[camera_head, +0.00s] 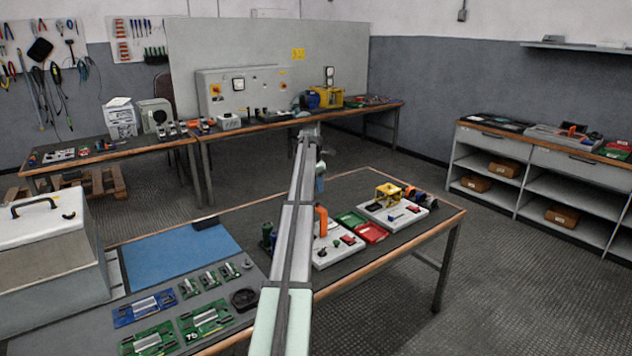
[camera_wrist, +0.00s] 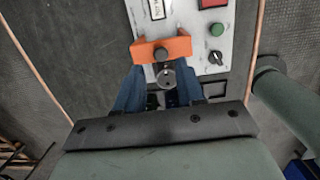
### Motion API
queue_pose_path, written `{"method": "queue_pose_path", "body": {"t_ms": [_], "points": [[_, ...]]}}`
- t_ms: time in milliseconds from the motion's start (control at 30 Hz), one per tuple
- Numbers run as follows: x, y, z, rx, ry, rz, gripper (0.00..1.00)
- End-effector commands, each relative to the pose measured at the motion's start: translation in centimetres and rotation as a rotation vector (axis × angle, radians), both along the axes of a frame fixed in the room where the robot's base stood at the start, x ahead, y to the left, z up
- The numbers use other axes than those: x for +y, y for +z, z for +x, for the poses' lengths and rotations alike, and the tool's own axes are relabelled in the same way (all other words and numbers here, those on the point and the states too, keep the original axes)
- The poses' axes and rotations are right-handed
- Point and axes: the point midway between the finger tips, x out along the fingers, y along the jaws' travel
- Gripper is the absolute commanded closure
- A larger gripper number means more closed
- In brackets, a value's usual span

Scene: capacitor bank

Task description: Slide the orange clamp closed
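The orange clamp (camera_wrist: 178,47) is a short bracket with a dark round knob in its middle. It lies across the lower end of a white panel (camera_wrist: 190,18) in the wrist view. I cannot tell whether the fingers touch the clamp. In the head view my gripper (camera_head: 320,177) is above the table.
A red block (camera_wrist: 212,3), a green button (camera_wrist: 217,30) and a black switch (camera_wrist: 216,58) are on the panel to the right. Red and green trays (camera_head: 370,233) and a second white panel (camera_head: 408,213) with a yellow part stand farther right. A blue mat (camera_head: 180,257) lies left.

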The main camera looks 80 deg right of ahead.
Motion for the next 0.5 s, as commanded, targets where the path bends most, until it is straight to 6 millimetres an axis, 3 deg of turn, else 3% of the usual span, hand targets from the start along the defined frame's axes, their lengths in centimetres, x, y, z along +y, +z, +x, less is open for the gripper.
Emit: {"method": "queue_pose_path", "body": {"t_ms": [500], "points": [[0.1, -4.2, 0.0, 0.0, 0.0, 0.001, 0.62]]}}
